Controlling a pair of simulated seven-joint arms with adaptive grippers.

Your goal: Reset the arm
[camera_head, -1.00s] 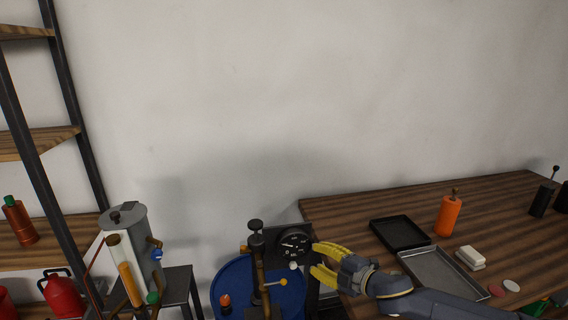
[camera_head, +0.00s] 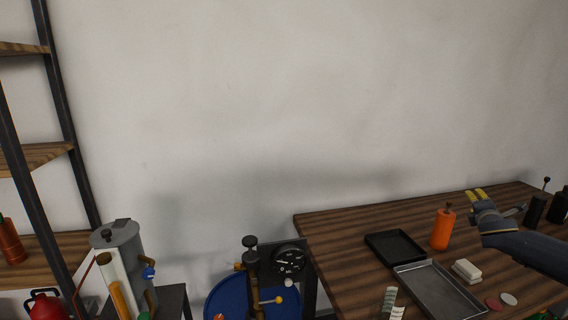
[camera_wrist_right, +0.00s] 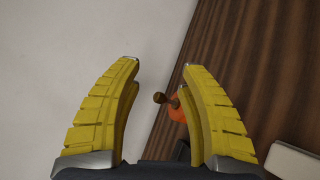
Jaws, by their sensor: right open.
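My right gripper (camera_head: 475,194) is over the right part of the wooden table in the head view, right of the orange bottle. In the right wrist view its two yellow fingers (camera_wrist_right: 158,100) stand apart with nothing held between them. The orange bottle (camera_head: 442,230) stands upright on the table. Its dark top and orange body also show in the right wrist view (camera_wrist_right: 176,113), partly hidden by the right finger. My left gripper is not in view.
The wooden table (camera_head: 335,245) holds a black tray (camera_head: 366,238), a grey metal tray (camera_head: 440,290) and a white block (camera_head: 466,269). A gauge (camera_head: 290,259) on a stand is beside a blue drum (camera_head: 228,297). A grey cylinder apparatus (camera_head: 122,240) and shelf are left.

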